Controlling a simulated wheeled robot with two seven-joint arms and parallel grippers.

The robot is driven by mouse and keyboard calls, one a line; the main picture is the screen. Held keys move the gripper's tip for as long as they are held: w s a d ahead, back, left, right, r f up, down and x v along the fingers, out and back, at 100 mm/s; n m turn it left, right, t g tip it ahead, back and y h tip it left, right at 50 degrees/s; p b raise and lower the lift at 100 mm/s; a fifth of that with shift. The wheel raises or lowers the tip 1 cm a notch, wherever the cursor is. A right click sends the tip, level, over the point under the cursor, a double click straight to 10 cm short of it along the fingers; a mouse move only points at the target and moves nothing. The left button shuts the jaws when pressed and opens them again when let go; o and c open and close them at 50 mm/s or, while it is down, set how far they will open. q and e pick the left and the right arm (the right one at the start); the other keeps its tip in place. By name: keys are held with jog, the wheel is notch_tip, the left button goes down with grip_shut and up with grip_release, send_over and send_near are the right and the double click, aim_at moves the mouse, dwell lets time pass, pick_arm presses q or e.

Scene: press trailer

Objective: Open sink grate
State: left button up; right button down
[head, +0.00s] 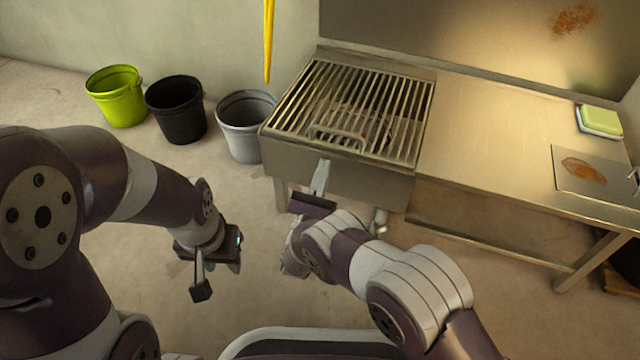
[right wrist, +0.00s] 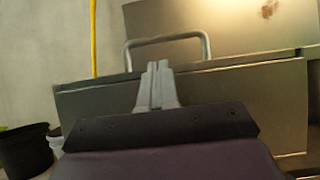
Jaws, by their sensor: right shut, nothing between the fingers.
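The sink grate (head: 385,100) is a set of parallel metal bars lying flat over the sink basin (head: 340,175) at the left end of the steel counter. A bent metal handle (head: 338,132) stands at the grate's front edge. My right gripper (head: 325,165) is shut and empty, just in front of the basin's front wall and below the handle. In the right wrist view the shut fingers (right wrist: 158,70) point up in front of the wall, with the handle (right wrist: 165,42) behind them. My left gripper (head: 202,290) hangs low at left over the floor, away from the sink; its finger gap is unclear.
Green (head: 116,95), black (head: 176,108) and grey (head: 245,122) buckets stand left of the sink. A yellow pole (head: 268,40) is near the wall.

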aim_at(329, 149)
jog(key=b+x, duration=0.1)
jog(key=x, duration=0.3)
jog(key=shift+w+b, duration=0.15)
jog(key=shift+b, duration=0.25)
jog(key=shift+w+d+r, duration=0.15)
jog(key=shift+w+r, duration=0.25)
